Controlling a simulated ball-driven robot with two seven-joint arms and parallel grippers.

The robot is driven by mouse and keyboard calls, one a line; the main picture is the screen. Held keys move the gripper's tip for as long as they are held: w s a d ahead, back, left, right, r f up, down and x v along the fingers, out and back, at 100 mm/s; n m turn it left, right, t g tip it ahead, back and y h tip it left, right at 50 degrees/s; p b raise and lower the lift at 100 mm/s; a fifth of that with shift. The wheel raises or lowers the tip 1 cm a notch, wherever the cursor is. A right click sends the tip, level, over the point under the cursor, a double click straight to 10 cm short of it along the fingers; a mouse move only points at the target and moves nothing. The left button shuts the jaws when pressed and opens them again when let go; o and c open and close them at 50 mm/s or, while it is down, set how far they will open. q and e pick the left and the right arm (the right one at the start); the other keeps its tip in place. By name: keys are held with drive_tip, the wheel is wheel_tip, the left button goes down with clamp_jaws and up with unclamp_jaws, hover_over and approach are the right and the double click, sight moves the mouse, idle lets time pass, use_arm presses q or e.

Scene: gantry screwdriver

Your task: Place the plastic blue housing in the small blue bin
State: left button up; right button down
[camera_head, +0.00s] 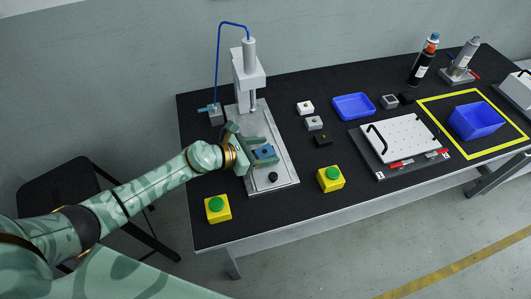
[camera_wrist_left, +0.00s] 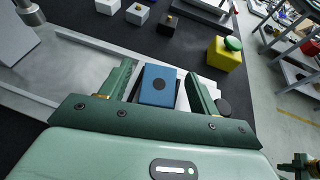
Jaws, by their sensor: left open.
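The blue housing (camera_head: 264,152) sits on the metal base of the gantry press; it is a small blue block with a dark round spot on top. In the left wrist view the housing (camera_wrist_left: 158,86) lies between the two green fingers, with a gap visible on each side. My left gripper (camera_head: 262,153) is open around it. The small blue bin (camera_head: 476,120) stands inside a yellow taped square at the right of the table. A shallow blue tray (camera_head: 354,106) lies nearer the middle.
The press column (camera_head: 248,75) rises just behind the gripper. Yellow boxes with green buttons (camera_head: 331,178) (camera_head: 217,208) stand near the front edge. Small blocks (camera_head: 314,123), a white plate fixture (camera_head: 402,139) and bottles (camera_head: 424,60) lie between and behind.

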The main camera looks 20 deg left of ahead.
use_arm(q)
drive_tip(key=shift+c, duration=0.3)
drive_tip(key=c, duration=1.1)
drive_tip(key=shift+r, duration=0.15)
